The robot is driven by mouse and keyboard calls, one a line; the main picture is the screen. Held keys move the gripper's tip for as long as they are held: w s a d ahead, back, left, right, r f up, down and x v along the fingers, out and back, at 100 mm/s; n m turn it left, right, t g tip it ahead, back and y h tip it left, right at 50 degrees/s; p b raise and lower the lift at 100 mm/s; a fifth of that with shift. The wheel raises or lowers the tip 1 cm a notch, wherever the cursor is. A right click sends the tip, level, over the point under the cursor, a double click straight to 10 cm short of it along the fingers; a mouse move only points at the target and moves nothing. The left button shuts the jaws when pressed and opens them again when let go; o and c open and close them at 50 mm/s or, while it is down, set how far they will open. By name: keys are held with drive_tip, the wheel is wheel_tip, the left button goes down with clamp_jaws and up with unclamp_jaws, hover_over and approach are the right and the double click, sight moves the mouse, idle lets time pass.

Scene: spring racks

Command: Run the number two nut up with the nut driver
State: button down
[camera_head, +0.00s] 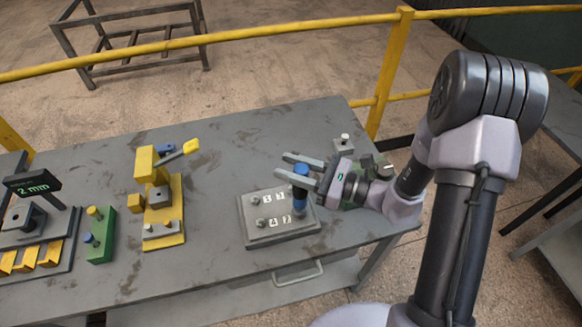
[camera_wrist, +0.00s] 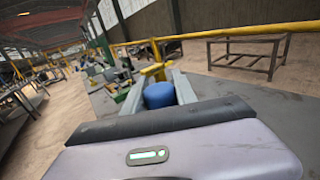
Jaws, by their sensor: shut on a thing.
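The nut driver has a blue handle (camera_head: 300,171) and a darker blue lower part. My gripper (camera_head: 282,166) is shut on it, one finger on each side, and holds it upright. The blue top also shows between the fingers in the wrist view (camera_wrist: 159,94). The driver stands over the right side of a grey plate (camera_head: 248,238) with studs or nuts and white number labels. The number two label (camera_head: 287,219) is at the lower right, just below the driver's lower end. Whether the driver touches a nut, and which one, I cannot tell.
To the left are a yellow press-like fixture (camera_head: 176,215), a green block with knobs (camera_head: 104,247) and a gauge reading 2 mm (camera_head: 33,187). A yellow rail (camera_head: 250,37) runs behind the table.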

wheel_tip(320, 180, up, 5)
drive_tip(key=p, duration=0.3)
drive_tip(key=shift+r, duration=0.15)
